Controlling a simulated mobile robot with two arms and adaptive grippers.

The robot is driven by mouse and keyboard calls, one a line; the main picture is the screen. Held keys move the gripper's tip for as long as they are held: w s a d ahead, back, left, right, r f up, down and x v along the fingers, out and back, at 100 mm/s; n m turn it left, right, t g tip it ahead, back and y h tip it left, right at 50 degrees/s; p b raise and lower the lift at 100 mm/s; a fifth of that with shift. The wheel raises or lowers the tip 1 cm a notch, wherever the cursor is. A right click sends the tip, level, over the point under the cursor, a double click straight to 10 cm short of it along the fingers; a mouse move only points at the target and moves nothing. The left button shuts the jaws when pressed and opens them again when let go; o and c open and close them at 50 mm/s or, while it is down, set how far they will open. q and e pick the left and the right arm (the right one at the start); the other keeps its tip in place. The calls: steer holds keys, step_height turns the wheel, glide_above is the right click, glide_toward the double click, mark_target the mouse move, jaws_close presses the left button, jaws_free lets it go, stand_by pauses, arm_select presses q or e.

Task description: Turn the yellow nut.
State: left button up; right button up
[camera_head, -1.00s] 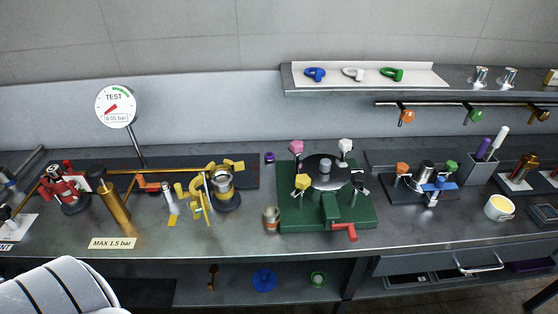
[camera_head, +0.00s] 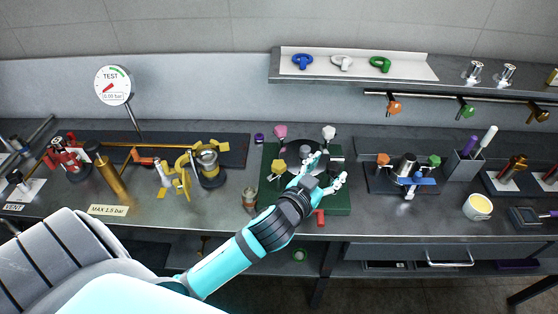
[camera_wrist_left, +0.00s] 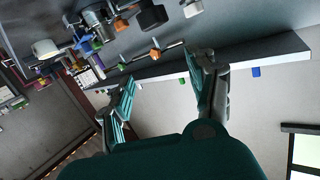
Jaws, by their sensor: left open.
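The yellow nut (camera_head: 278,165) is a small knob on the left side of the round fixture on the green base plate (camera_head: 273,193). A pink knob (camera_head: 280,131) and a white knob (camera_head: 328,132) sit behind it on the same fixture. My left gripper (camera_head: 328,170) is open and shows over the right half of this fixture, to the right of the yellow nut and apart from it in the picture. It hides part of the fixture. In the left wrist view my open fingers (camera_wrist_left: 168,70) hold nothing, and I cannot make out the yellow nut there. My right gripper is not in view.
A small can (camera_head: 250,199) stands left of the green base. A brass and yellow fitting (camera_head: 209,163) is further left, and a smaller clamp set (camera_head: 407,166) stands to the right. A wall shelf (camera_head: 352,75) with a hook rail runs above the bench.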

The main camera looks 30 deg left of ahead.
arm_select(q)
steer(key=w+d+r+m+t+h, duration=0.2)
steer(key=d+r+m+h, duration=0.15)
steer(key=r, duration=0.25)
steer(key=w+d+r+m+t+h, duration=0.2)
steer(key=d+r+h, duration=0.15)
steer(key=r, duration=0.35)
steer(key=s+d+r+m+g+h, duration=0.3)
steer(key=d+r+m+g+h, duration=0.3)
steer(key=d+m+g+h, duration=0.4)
steer(key=g+y, duration=1)
steer(key=y, duration=0.8)
glide_above(279, 164)
step_height(279, 164, down, 8)
step_height(279, 164, down, 16)
steer(key=p, duration=0.5)
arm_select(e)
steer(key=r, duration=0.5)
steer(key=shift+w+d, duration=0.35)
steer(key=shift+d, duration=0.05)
